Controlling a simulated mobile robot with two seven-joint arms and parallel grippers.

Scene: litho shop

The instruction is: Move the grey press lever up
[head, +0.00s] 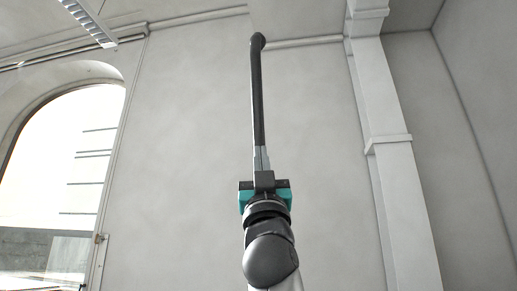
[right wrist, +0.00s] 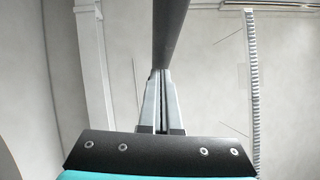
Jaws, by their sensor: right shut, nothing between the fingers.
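The grey press lever (head: 257,95) is a long dark rod, nearly upright, with a rounded knob at its top end. Its upper part stands against the pale wall. My right gripper (head: 261,149) points up, with its fingertips at the lower visible end of the rod. In the right wrist view the lever (right wrist: 172,28) runs from the top edge down to the tips of my right gripper (right wrist: 161,73). The fingers are shut with nothing between them. Whether they touch the lever I cannot tell. The lever's lower end and the press are not visible. My left gripper is out of view.
An arched window (head: 62,165) is at the left, and a white pilaster (head: 392,150) runs up the wall at the right. A ceiling fixture (head: 90,22) is at the top left. The space on both sides of the lever looks clear.

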